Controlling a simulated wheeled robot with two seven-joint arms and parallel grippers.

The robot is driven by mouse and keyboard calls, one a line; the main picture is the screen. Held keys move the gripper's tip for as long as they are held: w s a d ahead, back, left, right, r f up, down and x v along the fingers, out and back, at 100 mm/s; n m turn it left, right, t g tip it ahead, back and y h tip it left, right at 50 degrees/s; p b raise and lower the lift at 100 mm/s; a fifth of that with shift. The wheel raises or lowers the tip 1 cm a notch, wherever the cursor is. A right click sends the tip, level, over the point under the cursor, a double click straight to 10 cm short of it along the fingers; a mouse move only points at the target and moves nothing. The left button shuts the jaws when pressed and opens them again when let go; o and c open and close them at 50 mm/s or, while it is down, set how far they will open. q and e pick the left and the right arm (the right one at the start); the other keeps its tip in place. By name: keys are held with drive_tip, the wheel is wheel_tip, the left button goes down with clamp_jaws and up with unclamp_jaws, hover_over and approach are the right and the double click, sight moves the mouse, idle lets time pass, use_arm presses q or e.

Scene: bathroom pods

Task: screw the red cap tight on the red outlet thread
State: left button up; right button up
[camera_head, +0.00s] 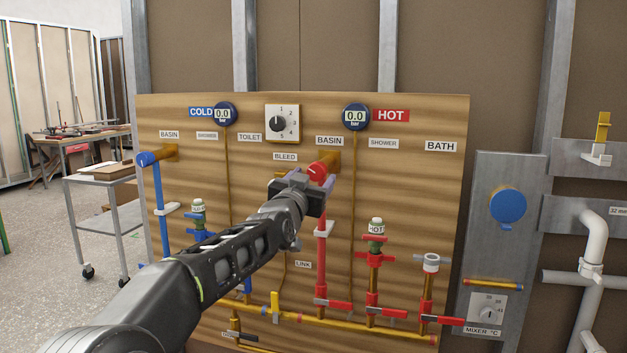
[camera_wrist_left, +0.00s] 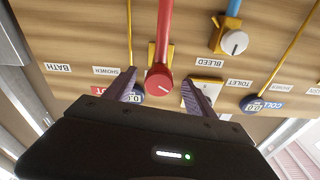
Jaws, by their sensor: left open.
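The red cap (camera_head: 316,170) sits at the front of a brass fitting (camera_head: 333,157) under the hot-side BASIN label, at the top of a red pipe (camera_head: 321,248). In the left wrist view the cap (camera_wrist_left: 159,81) shows its round face with a pale line. My left gripper (camera_head: 305,183) is in front of the board at the cap. Its fingers stand open on either side of the cap, with visible gaps in the left wrist view (camera_wrist_left: 158,78). The thread is hidden behind the cap, so I cannot tell how far the cap is on. My right gripper is not in view.
Red valves (camera_head: 374,258) stand right of the red pipe. A grey trolley (camera_head: 100,185) stands at the left.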

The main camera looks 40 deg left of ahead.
use_arm(q)
drive_tip(key=r+b+v, duration=0.1)
drive_tip(key=b+v, duration=0.1)
drive_tip(key=v, duration=0.5)
drive_tip(key=shift+f, duration=0.5)
